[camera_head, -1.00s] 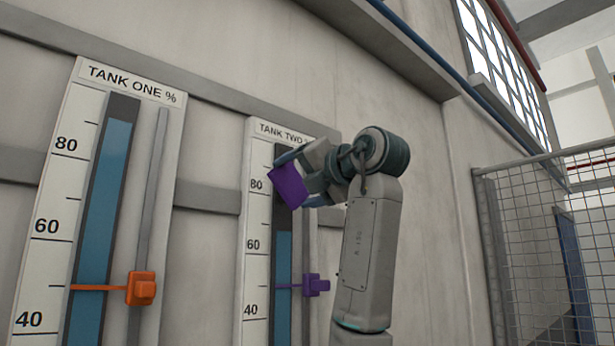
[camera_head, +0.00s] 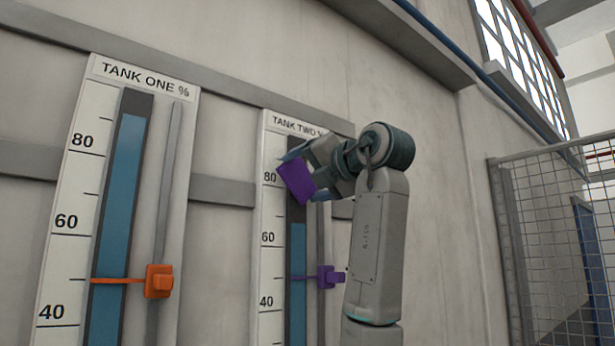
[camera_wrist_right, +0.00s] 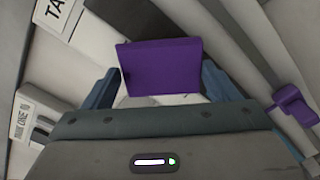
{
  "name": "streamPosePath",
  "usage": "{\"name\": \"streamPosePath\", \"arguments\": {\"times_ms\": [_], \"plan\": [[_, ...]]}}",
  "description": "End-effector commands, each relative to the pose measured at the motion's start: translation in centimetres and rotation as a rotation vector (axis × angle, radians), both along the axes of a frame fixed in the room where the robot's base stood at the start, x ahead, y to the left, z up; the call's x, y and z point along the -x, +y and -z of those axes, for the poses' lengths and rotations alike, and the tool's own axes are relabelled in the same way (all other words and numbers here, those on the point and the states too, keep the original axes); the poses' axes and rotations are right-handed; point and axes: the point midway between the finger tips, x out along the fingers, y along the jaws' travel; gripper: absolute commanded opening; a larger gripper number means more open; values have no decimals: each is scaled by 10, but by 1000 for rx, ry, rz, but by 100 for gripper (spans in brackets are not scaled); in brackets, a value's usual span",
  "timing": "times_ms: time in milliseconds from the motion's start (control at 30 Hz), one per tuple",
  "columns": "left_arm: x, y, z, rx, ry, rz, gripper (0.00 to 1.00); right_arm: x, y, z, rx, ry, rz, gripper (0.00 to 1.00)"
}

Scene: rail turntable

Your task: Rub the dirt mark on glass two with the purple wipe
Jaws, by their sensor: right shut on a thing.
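The purple wipe (camera_head: 297,181) is held by my right gripper (camera_head: 300,174) in front of the upper part of the tank two gauge. Glass two (camera_head: 298,262) is the tall narrow tube with blue liquid under the TANK TWO label. The wipe covers part of the glass near the 80 mark; I cannot tell whether it touches. No dirt mark shows; it may be behind the wipe or gripper. In the right wrist view the wipe (camera_wrist_right: 162,68) sits between the two blue fingers. My left gripper is not in view.
The tank one gauge (camera_head: 122,200) with its orange pointer (camera_head: 158,281) stands to the left. A purple pointer (camera_head: 328,277) sits on the tank two gauge below my gripper, close to my arm. A wire mesh fence (camera_head: 545,250) stands at the right.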

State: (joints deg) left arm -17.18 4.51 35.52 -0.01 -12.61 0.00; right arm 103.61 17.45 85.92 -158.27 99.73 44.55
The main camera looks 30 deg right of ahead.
Motion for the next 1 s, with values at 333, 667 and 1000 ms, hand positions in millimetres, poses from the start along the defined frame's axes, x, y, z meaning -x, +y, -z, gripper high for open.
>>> {"name": "streamPosePath", "arguments": {"times_ms": [333,667,1000], "plan": [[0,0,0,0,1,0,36,-8,1,0,0,1,-1,63],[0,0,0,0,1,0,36,-14,1,0,0,1,-1,63],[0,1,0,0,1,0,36,-21,2,0,0,0,0,63]]}}
